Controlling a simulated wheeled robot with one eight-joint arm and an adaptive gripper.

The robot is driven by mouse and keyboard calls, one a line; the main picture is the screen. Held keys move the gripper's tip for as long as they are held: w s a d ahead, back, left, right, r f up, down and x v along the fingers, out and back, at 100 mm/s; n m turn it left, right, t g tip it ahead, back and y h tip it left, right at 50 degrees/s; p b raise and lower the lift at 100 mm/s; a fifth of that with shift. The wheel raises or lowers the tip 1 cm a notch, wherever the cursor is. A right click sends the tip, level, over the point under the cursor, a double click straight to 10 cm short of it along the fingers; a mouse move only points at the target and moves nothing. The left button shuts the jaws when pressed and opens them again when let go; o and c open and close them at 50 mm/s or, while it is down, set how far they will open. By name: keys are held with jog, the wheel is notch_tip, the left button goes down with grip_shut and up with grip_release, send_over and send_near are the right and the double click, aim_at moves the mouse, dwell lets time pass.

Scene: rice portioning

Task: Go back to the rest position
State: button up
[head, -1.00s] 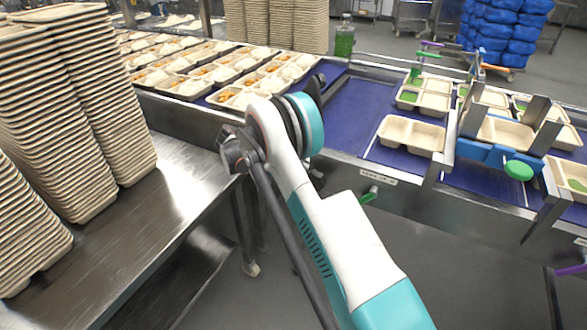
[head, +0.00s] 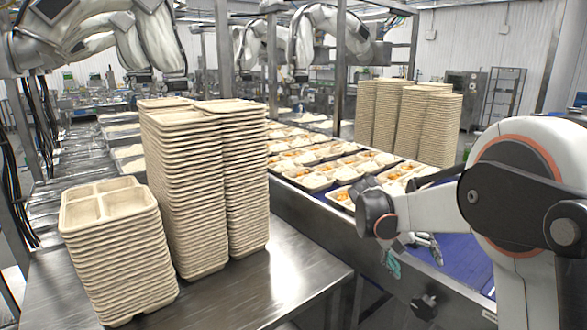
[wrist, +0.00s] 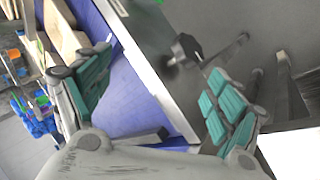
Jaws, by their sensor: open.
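My gripper (head: 408,252) hangs at the right side of the head view, over the near edge of the conveyor, partly hidden behind my arm. In the wrist view my gripper (wrist: 155,98) has its teal-padded fingers spread wide apart. Nothing is between them. Below them are the blue belt (wrist: 145,100) and the conveyor's metal rail (wrist: 160,62).
Stacks of empty trays (head: 110,255) stand on the steel table (head: 295,275) at left. Trays of food (head: 330,170) fill the conveyor's far part. More tray stacks (head: 410,120) stand behind it. Other robot arms (head: 300,45) hang overhead. The table's right front is clear.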

jog(key=s+a+r+n+t+y, duration=0.1)
jog(key=s+a, duration=0.3)
jog(key=s, duration=0.5)
jog(key=s+a+r+n+t+y, duration=0.1)
jog(key=s+a+t+y, duration=0.3)
jog(key=s, duration=0.5)
jog(key=s+a+r+n+t+y, duration=0.1)
jog(key=s+a, duration=0.3)
jog(key=s, duration=0.6)
jog(key=shift+r+n+t+y, duration=0.4)
jog(key=shift+r+t+y, duration=0.3)
jog(key=shift+r+t, duration=0.15)
